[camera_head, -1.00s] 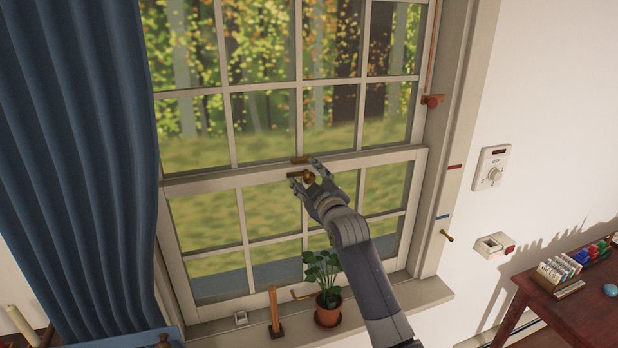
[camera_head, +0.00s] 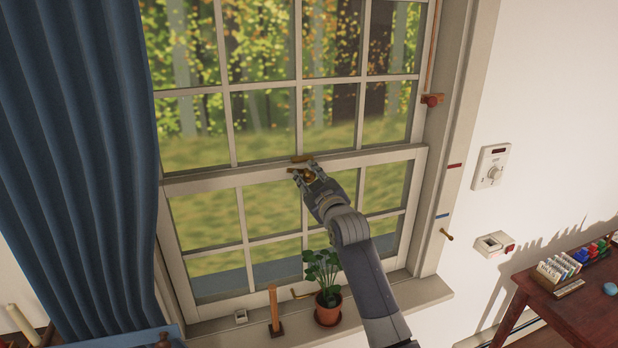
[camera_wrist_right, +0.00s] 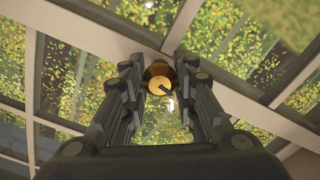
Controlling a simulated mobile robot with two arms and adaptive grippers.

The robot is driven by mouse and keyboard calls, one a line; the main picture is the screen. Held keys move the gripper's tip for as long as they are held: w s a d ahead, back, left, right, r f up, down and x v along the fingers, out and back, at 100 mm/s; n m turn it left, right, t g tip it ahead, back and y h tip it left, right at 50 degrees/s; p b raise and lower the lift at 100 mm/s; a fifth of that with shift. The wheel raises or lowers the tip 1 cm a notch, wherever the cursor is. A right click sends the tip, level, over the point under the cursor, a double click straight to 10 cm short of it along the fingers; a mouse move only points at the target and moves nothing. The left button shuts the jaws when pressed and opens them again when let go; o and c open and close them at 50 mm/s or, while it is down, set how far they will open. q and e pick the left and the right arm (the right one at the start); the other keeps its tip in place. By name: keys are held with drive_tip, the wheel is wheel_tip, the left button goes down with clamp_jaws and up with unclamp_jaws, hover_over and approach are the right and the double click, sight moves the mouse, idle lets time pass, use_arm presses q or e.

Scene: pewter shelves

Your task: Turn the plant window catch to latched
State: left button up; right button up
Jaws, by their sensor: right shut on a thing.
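The window catch is a brass piece at the meeting rail of the sash window. Its round knob (camera_wrist_right: 159,78) shows in the right wrist view between the two fingers. In the head view a brass bar of the catch (camera_head: 303,158) shows on the rail just above my fingertips. My right gripper (camera_head: 306,174) is at the catch, shut on its knob; it also fills the right wrist view (camera_wrist_right: 160,85). The fingers hide part of the catch in the head view. My left gripper is not in view.
A potted plant (camera_head: 327,309) stands on the sill (camera_head: 380,311) below my right arm, beside an upright wooden-handled tool (camera_head: 275,312). A blue curtain (camera_head: 80,170) hangs at the left. A table (camera_head: 575,300) with small items stands at the right.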

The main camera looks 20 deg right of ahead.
drive_tip(key=m, duration=0.3)
drive_tip(key=shift+m, duration=0.4)
drive_tip(key=m, duration=0.3)
drive_tip(key=shift+m, duration=0.3)
drive_tip(key=m, duration=0.4)
drive_tip(key=shift+d, duration=0.1)
drive_tip(key=shift+m, duration=1.8)
drive_tip(key=o, duration=1.1)
